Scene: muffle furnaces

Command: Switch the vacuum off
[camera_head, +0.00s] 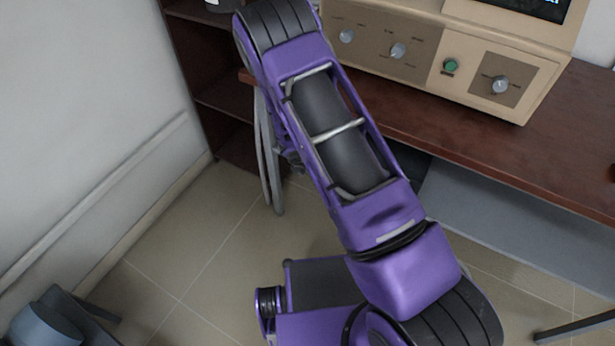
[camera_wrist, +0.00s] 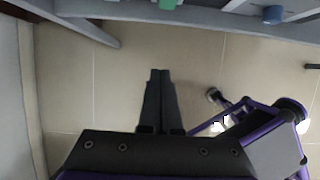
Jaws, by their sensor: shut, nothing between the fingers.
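A beige control unit (camera_head: 478,25) stands on the wooden desk at the upper right of the head view. Its front panel carries a left knob (camera_head: 346,36), a middle knob (camera_head: 397,50), a green button (camera_head: 450,66) and a right knob (camera_head: 500,85). The labels are too small to read, so I cannot tell which control is for the vacuum. My gripper (camera_wrist: 160,75) is shut and empty in the wrist view, over the floor and apart from the panel. In the head view my purple arm crosses the middle, and my fingertips cannot be made out.
The desk top (camera_head: 565,135) has bare room in front of the unit. A dark shelf (camera_head: 190,50) stands at the left by the white wall (camera_head: 80,110). The tiled floor (camera_head: 190,250) is open. The wrist view shows a small blue cylinder (camera_wrist: 272,14) at the top right.

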